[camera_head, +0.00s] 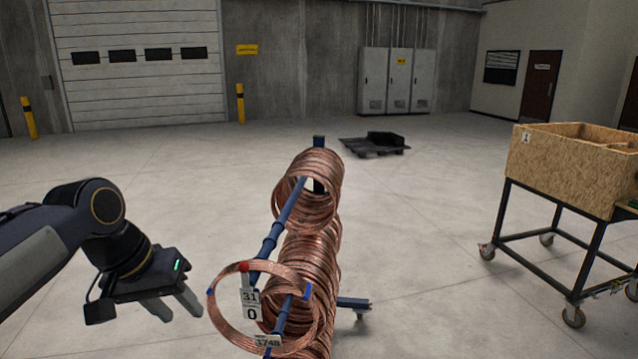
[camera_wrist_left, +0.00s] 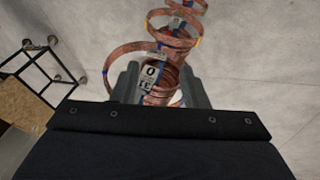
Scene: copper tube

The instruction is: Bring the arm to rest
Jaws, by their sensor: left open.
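My left gripper (camera_head: 178,303) is at the lower left in the head view, beside the front end of a blue rack (camera_head: 271,238) with copper coils. Its fingers are apart and nothing shows between them. The copper coils (camera_head: 318,205) hang on the rack's blue arms. The front coil (camera_head: 222,316) hangs to the right of my gripper, with a white tag (camera_head: 250,305) reading 31 and 0 near it. In the left wrist view, the gripper (camera_wrist_left: 165,85) shows its two fingers spread, with the coils (camera_wrist_left: 178,45) beyond them. My right gripper is not in view.
A wooden box (camera_head: 565,165) on a wheeled cart (camera_head: 500,225) stands at the right. A dark pallet (camera_head: 374,148) lies on the floor behind the rack. Grey cabinets (camera_head: 398,80) stand at the back wall. The floor left of the rack is clear.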

